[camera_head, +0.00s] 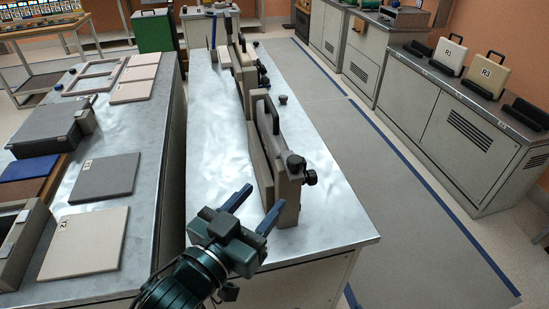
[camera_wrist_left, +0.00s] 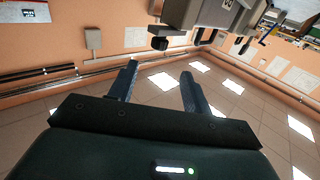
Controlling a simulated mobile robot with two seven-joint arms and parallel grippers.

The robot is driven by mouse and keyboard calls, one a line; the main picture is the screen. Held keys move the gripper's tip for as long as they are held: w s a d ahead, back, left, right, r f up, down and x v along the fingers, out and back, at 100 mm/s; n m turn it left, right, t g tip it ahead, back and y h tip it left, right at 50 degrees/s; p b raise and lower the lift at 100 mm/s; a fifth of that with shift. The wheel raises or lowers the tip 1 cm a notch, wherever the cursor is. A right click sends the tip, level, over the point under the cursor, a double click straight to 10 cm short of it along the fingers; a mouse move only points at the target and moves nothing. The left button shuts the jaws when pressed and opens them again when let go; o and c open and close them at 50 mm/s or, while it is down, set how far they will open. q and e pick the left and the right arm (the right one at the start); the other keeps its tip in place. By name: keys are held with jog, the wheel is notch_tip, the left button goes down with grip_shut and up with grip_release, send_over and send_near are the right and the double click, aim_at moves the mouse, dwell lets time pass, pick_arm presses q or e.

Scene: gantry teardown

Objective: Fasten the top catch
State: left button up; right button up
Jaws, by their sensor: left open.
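On the middle bench (camera_head: 215,150), a grey upright unit (camera_head: 285,205) holds an upright panel with a black handle (camera_head: 266,112). At its near end are two black knobs: an upper one (camera_head: 295,162), which looks like the top catch, and a side one (camera_head: 311,178). I cannot tell whether the catch is fastened. My left gripper (camera_head: 266,196) is open and empty in front of the unit's near end, apart from the knobs. In the left wrist view, the open fingers (camera_wrist_left: 158,72) point toward a grey body (camera_wrist_left: 205,14) with a black knob (camera_wrist_left: 160,43). My right gripper is not in view.
More upright units (camera_head: 243,70) stand farther back on the bench, with a small black knob (camera_head: 283,99) beside them. The left bench carries flat panels (camera_head: 105,177). Cream cases R1 (camera_head: 448,57) and R3 (camera_head: 488,76) stand on the right cabinets. The bench's near right corner is clear.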

aim_at(290, 166)
pick_arm(q)
jog(key=p+x, duration=0.1)
jog(key=x, duration=1.1)
jog(key=shift+w+d+p, duration=0.2)
jog(key=shift+w+p, duration=0.05)
jog(key=shift+p, duration=0.15)
grip_shut()
